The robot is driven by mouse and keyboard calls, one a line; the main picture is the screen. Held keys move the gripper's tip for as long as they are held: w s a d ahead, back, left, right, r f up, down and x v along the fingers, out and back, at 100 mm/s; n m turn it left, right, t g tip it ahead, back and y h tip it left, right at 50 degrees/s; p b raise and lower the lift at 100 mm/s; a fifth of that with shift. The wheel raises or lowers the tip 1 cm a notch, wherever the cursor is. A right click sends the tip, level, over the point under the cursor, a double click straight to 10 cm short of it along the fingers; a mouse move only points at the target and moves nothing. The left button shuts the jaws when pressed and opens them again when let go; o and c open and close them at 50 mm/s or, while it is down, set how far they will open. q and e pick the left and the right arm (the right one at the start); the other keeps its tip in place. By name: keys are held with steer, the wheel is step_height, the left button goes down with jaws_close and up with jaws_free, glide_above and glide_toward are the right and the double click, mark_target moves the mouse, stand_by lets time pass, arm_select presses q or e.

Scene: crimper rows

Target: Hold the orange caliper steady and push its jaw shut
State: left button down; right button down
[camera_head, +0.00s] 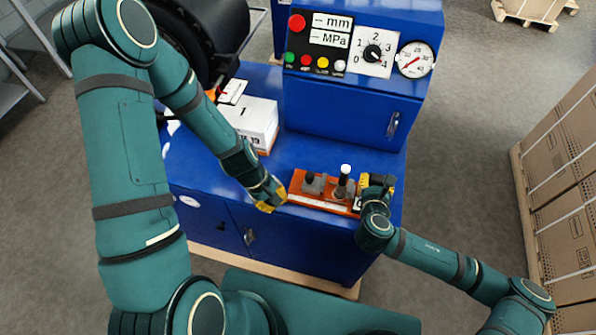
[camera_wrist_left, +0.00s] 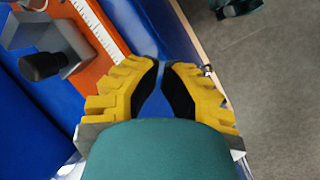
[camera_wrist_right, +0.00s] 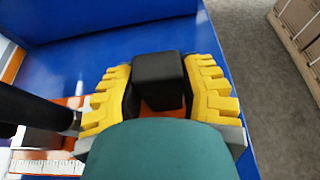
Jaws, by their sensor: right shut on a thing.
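The orange caliper (camera_head: 300,198) lies on the blue bench top, a white scale along its front edge. It carries a grey block with a short black knob (camera_head: 309,178) and, further right, a dark post with a white top (camera_head: 345,169). My right gripper (camera_head: 377,183) is at the caliper's right end, shut on a black block (camera_wrist_right: 158,82). My left gripper (camera_head: 276,200) is just off the caliper's left end. In the left wrist view its fingers (camera_wrist_left: 162,68) nearly meet at the tips, with nothing between them; the knob (camera_wrist_left: 43,65) is to their left.
The blue bench (camera_head: 215,172) has a control panel with a dial and gauge (camera_head: 415,60) at the back. A white box (camera_head: 252,121) stands behind my left gripper. The bench's front edge is close to the caliper. Stacked cartons (camera_head: 560,165) stand at the right.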

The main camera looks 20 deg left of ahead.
arm_select(q)
steer(key=w+a+r+n+h, duration=0.2)
steer(key=w+a+r+n, duration=0.25)
steer(key=n, duration=0.25)
steer(key=n+t+h, duration=0.1)
steer(key=n+h, duration=0.2)
steer(key=n, duration=0.1)
glide_toward(297, 184)
steer(key=d, duration=0.3)
steer(key=shift+w+d+f, duration=0.1)
steer(key=shift+d+f, duration=0.05)
steer(key=shift+f, duration=0.25)
steer(key=shift+w+d+r, duration=0.1)
steer(key=shift+w+d, duration=0.05)
steer(key=shift+d, duration=0.4)
steer(key=shift+w+d+r, duration=0.1)
steer(key=shift+d, duration=0.45)
steer(key=shift+w+d+f, duration=0.1)
steer(key=shift+d, duration=0.6)
